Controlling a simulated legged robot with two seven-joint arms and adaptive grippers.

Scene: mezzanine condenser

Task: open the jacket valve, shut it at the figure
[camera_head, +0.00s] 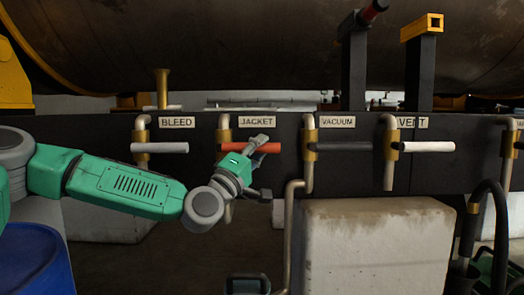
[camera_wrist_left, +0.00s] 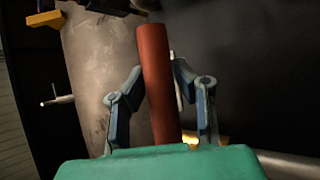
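The jacket valve has an orange-red bar handle (camera_head: 235,147), lying level below the JACKET label (camera_head: 257,122) on the dark panel. My left gripper (camera_head: 262,145) is at the right part of this handle. In the left wrist view the red handle (camera_wrist_left: 157,85) runs between the two fingers of my left gripper (camera_wrist_left: 158,70). Both fingertips bend inward against its sides, so it looks shut on the handle. Part of the handle is hidden behind the fingers in the head view. No readable dial or figure shows.
The white BLEED handle (camera_head: 158,148) is left of the jacket valve. The dark VACUUM handle (camera_head: 345,145) and white VENT handle (camera_head: 428,146) are right. A concrete block (camera_head: 375,245) stands below the panel, a blue drum (camera_head: 35,262) at lower left.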

